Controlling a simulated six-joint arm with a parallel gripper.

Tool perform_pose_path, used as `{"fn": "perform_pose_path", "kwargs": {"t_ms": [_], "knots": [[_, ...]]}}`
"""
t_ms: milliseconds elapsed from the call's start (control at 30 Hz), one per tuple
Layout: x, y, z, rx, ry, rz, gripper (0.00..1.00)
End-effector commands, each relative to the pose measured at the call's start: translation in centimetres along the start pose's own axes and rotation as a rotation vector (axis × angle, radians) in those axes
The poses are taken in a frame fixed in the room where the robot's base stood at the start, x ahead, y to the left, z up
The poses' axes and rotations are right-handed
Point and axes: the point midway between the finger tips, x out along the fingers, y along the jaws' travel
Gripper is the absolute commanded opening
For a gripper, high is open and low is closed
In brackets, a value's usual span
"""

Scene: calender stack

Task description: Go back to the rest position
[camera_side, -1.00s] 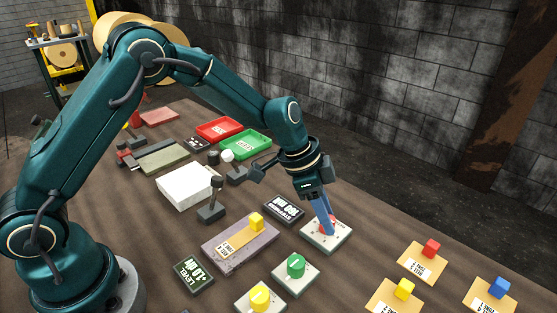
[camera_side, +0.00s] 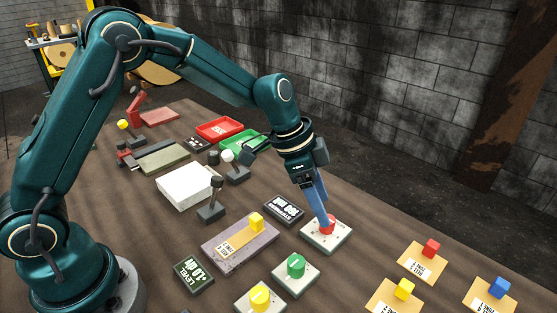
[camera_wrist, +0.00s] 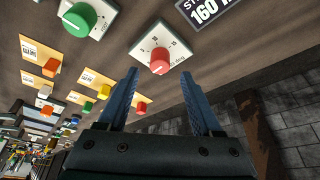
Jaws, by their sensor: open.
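My gripper (camera_side: 318,205) is above the red knob (camera_side: 326,226) on its white dial plate (camera_side: 325,243). In the wrist view my gripper (camera_wrist: 160,88) shows two blue fingers spread apart with nothing between them. The red knob (camera_wrist: 159,62) and its dial plate (camera_wrist: 150,40) lie beyond the fingertips there. The side view shows the blue fingers close to the knob and partly overlapping it, so I cannot tell the exact gap. The rest position is not marked in these views.
A dark display reading 160 (camera_side: 284,208) sits beside the dial. Green (camera_side: 296,266) and yellow (camera_side: 260,298) knobs stand nearer the front. Cards with coloured blocks, such as the red block (camera_side: 431,248), lie right. Upright levers (camera_side: 213,200) and trays (camera_side: 245,143) stand behind.

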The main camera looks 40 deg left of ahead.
Motion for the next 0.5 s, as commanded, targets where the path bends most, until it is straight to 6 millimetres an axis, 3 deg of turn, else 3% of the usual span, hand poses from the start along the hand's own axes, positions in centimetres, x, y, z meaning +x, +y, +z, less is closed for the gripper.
{"fn": "perform_pose_path", "kwargs": {"t_ms": [200, 500], "knots": [[-1.6, 0.0, 0.0, 0.000, -0.001, 0.000, 0.67], [-1.7, -0.1, 0.0, -0.001, 0.001, -0.002, 0.67]]}}
